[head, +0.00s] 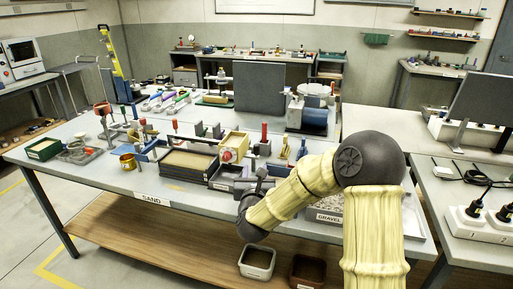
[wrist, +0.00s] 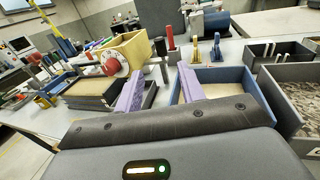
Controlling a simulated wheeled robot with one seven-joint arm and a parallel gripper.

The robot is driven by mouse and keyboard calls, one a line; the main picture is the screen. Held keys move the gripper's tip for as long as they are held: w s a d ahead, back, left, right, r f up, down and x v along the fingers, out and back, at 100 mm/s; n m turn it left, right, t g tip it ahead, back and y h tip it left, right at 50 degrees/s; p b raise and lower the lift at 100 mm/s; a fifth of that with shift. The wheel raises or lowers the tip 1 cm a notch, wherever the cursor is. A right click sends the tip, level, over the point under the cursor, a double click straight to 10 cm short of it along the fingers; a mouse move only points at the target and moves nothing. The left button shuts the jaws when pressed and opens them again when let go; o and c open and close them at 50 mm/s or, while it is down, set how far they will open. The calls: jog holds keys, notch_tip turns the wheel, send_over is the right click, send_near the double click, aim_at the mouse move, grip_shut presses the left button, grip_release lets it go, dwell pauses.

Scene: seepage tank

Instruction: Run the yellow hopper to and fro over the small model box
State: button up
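The yellow hopper (head: 236,143) is a pale yellow box with a red knob on its near face, at the middle of the bench. My gripper (head: 262,180) is right of that box and nearer me than the hopper. In the wrist view its two lilac fingers (wrist: 161,71) stand apart, with nothing held between them.
A dark tray of sand (head: 188,161) lies left of the hopper. A blue-walled box (wrist: 237,78) lies by the right finger, with a dark gravel tray (wrist: 298,88) further right. Red, yellow and blue upright tools stand close behind. Open floor lies left of the bench.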

aim_at(256, 149)
jog(key=w, duration=0.4)
jog(key=w+p, duration=0.1)
jog(key=w, duration=0.4)
jog(key=w+d+p, duration=0.1)
jog(key=w, duration=0.4)
jog(key=shift+w+d, duration=0.1)
jog(key=shift+w, duration=0.1)
jog(key=shift+c, duration=0.5)
grip_shut()
